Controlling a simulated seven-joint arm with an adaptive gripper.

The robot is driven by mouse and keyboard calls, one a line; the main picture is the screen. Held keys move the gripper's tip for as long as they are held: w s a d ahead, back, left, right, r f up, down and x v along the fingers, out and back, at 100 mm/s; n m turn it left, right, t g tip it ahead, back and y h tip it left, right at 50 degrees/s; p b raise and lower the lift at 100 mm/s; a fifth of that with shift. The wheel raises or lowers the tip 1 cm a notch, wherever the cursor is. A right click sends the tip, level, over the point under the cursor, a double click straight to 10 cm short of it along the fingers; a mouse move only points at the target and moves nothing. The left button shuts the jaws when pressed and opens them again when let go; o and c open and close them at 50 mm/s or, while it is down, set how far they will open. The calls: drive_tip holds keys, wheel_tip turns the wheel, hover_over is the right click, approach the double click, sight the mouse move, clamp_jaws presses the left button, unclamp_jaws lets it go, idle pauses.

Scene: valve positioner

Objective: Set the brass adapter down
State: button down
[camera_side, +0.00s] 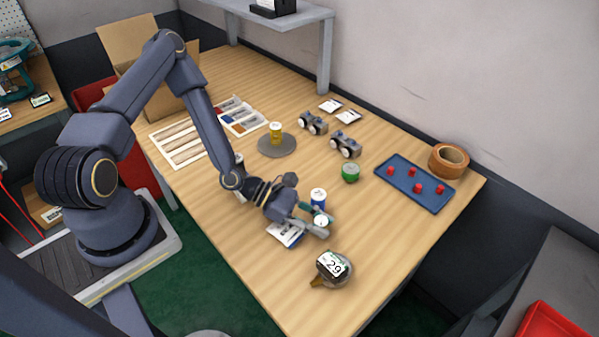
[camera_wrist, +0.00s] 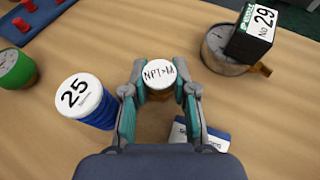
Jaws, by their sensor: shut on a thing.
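The brass adapter (camera_wrist: 160,82) is a short cylinder with a white top lettered "NPT>M". It stands between my gripper's (camera_wrist: 160,88) two teal-padded fingers, which are shut on it. In the side view, my gripper (camera_side: 318,227) is low over the front part of the table, and the adapter's white top (camera_side: 321,220) shows between the fingers. The adapter looks about upright. Its lower body is mostly hidden, and I cannot tell whether it touches the table.
A blue cylinder marked 25 (camera_wrist: 88,100) stands close left of my gripper in the wrist view. A gauge (camera_wrist: 222,52) with a box marked 29 is at right. A blue-white packet (camera_side: 285,234) lies beneath. A green cylinder (camera_side: 350,172) and blue tray (camera_side: 414,187) stand farther back.

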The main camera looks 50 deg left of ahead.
drive_tip(key=shift+f, duration=0.1)
drive_tip(key=c, duration=1.2)
unclamp_jaws()
drive_tip(key=shift+r, duration=0.2)
drive_tip(key=v, duration=1)
drive_tip(key=shift+s+a, duration=0.15)
drive_tip(key=shift+a, duration=0.2)
drive_tip(key=shift+o, duration=0.2)
drive_tip(key=shift+s+a+r, duration=0.15)
drive_tip(key=shift+a+r, duration=0.05)
drive_tip(key=shift+a, duration=0.05)
drive_tip(key=o, duration=0.4)
drive_tip(key=shift+s+a+r, duration=0.1)
drive_tip(key=shift+s+a, duration=0.05)
drive_tip(key=shift+a, duration=0.05)
drive_tip(key=shift+c, duration=0.2)
